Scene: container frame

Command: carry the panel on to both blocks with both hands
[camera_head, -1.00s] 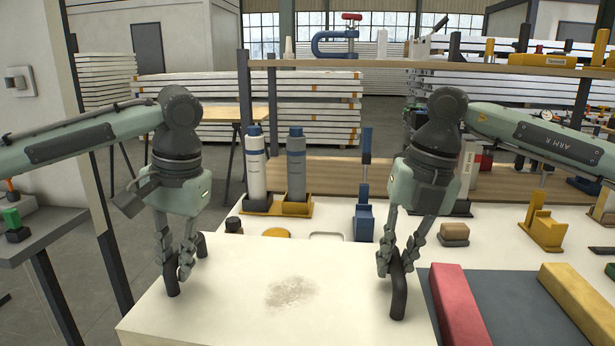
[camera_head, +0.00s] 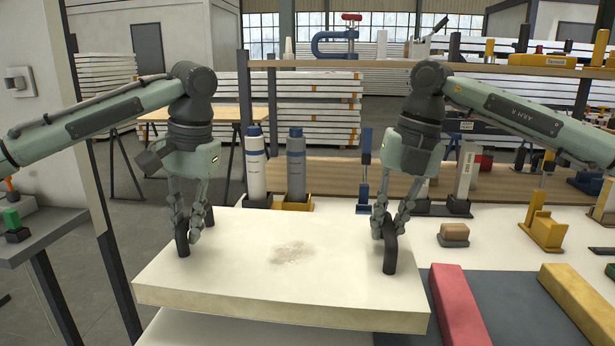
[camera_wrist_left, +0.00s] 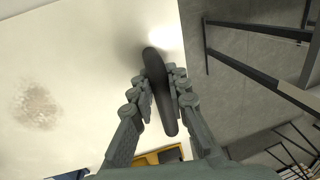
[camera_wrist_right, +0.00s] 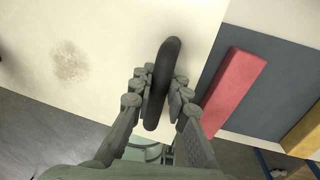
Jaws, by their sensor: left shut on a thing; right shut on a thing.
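The cream panel (camera_head: 330,292) with a grey smudge on top hangs raised above the white table, its front edge face showing. My left gripper (camera_head: 190,232) is shut on the black handle (camera_wrist_left: 158,88) at the panel's left end. My right gripper (camera_head: 386,232) is shut on the black handle (camera_wrist_right: 163,85) at its right end. The panel looks about level. The red block (camera_head: 456,308) and the yellow block (camera_head: 578,302) lie on a dark grey mat (camera_head: 520,312) to the right of the panel; the red one is close to the panel's right end.
A shelf (camera_head: 400,66) spans the back. The mat between the two blocks is bare.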

